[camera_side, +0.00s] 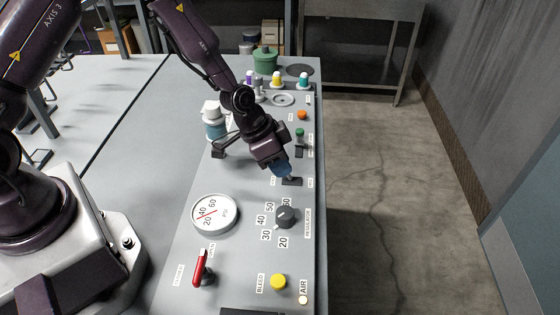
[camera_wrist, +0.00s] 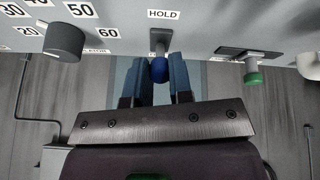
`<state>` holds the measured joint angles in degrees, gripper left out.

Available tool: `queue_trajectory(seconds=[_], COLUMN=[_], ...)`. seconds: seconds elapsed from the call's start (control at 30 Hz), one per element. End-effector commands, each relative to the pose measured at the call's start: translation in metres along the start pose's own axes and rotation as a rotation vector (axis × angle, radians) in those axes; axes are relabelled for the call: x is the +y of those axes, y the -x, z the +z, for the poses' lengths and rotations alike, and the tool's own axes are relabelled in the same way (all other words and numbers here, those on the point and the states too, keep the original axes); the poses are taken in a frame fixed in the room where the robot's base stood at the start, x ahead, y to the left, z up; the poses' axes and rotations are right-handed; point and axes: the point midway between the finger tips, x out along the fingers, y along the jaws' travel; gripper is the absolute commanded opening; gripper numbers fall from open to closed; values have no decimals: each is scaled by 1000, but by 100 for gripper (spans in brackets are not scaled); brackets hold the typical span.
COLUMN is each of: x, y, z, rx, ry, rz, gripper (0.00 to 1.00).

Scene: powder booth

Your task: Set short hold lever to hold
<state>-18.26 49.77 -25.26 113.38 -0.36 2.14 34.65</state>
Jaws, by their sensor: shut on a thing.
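The short hold lever has a round blue knob (camera_wrist: 159,70) on a grey stem in the wrist view, beside the HOLD label (camera_wrist: 163,14) on the panel. My gripper (camera_wrist: 160,78) has its two blue fingers on either side of the knob and is shut on it. In the side view my gripper (camera_side: 283,168) reaches down at the panel's right edge, above the lever's dark base plate (camera_side: 292,181). My fingers hide the knob in that view, and I cannot tell the lever's exact tilt.
A green-knobbed lever (camera_side: 299,132) stands just beyond my gripper. A dark regulator knob (camera_side: 286,216) and a round gauge (camera_side: 214,213) are on the near side. A red-handled lever (camera_side: 202,268) and yellow button (camera_side: 278,282) are nearer still. A white-capped jar (camera_side: 213,130) stands behind my wrist.

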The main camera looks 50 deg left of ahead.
Motion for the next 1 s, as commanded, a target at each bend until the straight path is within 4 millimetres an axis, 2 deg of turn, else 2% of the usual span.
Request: queue_trajectory(seconds=[0.03,0.13,0.4,0.53,0.67,1.0], x=[0,0,0,-1,-1,-2], y=[0,0,0,8,29,104], z=[-1,0,0,0,0,0], rx=[2,1,0,1,2,3], ry=[0,0,1,2,2,3], rz=[-1,-1,0,-1,-4,-7], gripper=[23,46,46,46,46,46])
